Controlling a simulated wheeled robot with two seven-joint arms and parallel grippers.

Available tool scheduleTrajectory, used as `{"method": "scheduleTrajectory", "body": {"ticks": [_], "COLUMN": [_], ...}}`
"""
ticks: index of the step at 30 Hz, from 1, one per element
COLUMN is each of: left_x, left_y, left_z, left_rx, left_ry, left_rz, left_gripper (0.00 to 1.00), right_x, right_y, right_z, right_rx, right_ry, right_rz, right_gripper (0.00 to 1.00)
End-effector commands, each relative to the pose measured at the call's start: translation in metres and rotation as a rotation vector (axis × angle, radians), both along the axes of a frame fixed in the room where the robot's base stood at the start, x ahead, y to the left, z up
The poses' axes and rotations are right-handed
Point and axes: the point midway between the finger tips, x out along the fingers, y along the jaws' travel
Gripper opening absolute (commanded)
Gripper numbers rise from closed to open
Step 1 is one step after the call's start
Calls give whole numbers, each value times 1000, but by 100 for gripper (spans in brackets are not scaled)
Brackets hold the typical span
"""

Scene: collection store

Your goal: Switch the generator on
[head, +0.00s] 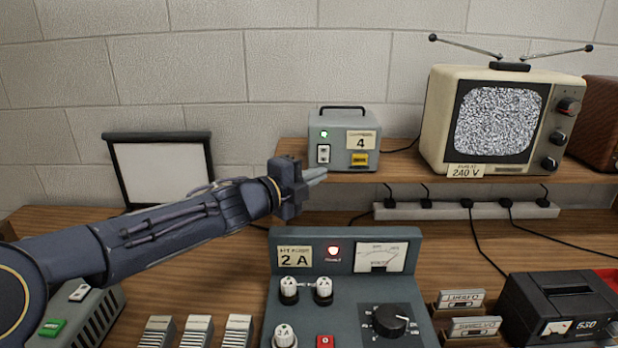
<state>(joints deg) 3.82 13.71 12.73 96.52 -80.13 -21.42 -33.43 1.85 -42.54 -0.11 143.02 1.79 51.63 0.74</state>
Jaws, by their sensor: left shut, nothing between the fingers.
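No readable label marks the generator, so I cannot tell which device it is. A grey box (344,140) with a carry handle and a "4" label stands on the raised shelf. It has a lit green lamp (324,134) and a white-plated switch (323,154) below it; the switch's position is too small to tell. My left gripper (316,176) is shut and empty, pointing right, just below and in front of this box in the picture. A grey control console (345,290) with a "2 A" label, a lit red lamp and a meter stands below. My right gripper is out of view.
A television (505,118) showing static stands on the shelf (400,173). A power strip (466,210) with several plugs lies under it. A black meter box (558,308) and cassettes (474,328) are at right. A vented device (80,315) with a green switch is lower left.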

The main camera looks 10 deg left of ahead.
Motion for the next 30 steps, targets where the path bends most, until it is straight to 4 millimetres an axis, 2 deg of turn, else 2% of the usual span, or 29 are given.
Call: {"method": "scheduleTrajectory", "body": {"ticks": [9,15,20,30], "left_x": [-52,-75,-83,-83], "left_y": [35,50,55,55], "left_z": [-5,-8,-9,-10], "left_rx": [3,2,0,1], "left_ry": [-2,0,0,1], "left_rz": [4,2,0,0], "left_gripper": [0,0,0,0], "right_x": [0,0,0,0], "right_y": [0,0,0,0], "right_z": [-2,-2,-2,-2], "right_rx": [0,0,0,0], "right_ry": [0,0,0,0], "right_rz": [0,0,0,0], "right_gripper": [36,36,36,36]}}
